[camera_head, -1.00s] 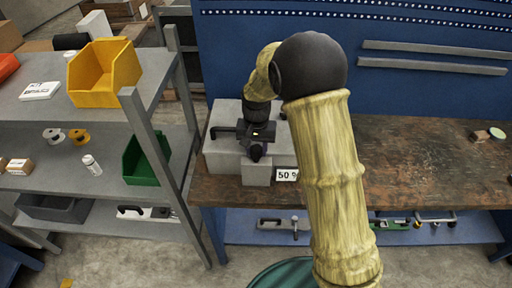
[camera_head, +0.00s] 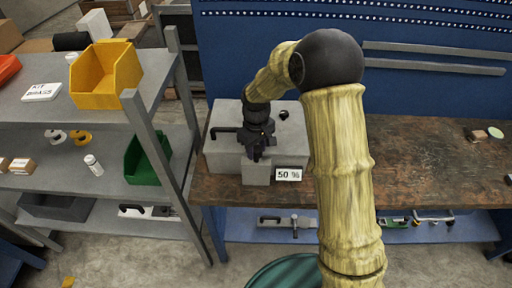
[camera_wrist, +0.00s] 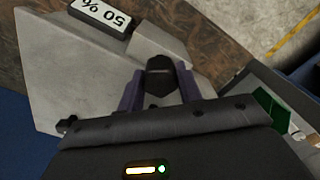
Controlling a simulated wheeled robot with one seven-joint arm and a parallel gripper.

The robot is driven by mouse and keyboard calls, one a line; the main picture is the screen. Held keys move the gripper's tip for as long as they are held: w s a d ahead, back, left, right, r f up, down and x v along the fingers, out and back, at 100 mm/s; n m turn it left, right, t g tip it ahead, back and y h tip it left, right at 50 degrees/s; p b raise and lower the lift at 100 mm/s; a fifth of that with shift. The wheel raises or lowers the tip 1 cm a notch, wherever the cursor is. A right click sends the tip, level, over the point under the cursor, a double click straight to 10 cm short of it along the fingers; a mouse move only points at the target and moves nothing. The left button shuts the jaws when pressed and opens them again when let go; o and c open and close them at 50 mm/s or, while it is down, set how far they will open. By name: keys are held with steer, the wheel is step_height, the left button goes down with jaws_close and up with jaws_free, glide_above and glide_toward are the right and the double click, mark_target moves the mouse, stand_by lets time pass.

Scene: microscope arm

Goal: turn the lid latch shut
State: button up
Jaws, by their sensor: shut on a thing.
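The lid latch (camera_wrist: 160,74) is a dark piece between my two fingers in the wrist view. It sits at the grey box (camera_wrist: 85,62), which also shows on the bench in the head view (camera_head: 222,158). My gripper (camera_wrist: 160,90) is shut on the latch, one finger on each side. In the head view my gripper (camera_head: 257,151) points down at the front of the box and hides the latch there.
A "50 %" label (camera_head: 288,174) is at the box's front right. A black handle (camera_head: 222,132) and a small black knob (camera_head: 284,114) are on the box. The wooden bench (camera_head: 425,165) is mostly clear on the right. A shelf (camera_head: 115,190) with bins stands at left.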

mark_target(256, 148)
steer(key=shift+w+r+n, duration=0.1)
steer(key=shift+w+n, duration=0.05)
steer(key=shift+n, duration=0.15)
steer(key=o, duration=1)
step_height(256, 148, up, 17)
steer(key=b, duration=0.2)
steer(key=shift+r, duration=0.15)
steer(key=s+d+f+m+t, duration=0.1)
steer(key=s+d+f+m, duration=0.3)
steer(key=s+d, duration=0.3)
steer(key=s+d+f+m+t, duration=0.1)
steer(key=s+d+f+m, duration=0.3)
steer(key=s+d+f, duration=0.3)
steer(key=s+d, duration=0.1)
steer(key=s, duration=0.3)
steer(key=shift+s+d+m+t, duration=0.15)
steer(key=shift+s+m+t, duration=0.15)
steer(key=shift+m, duration=0.1)
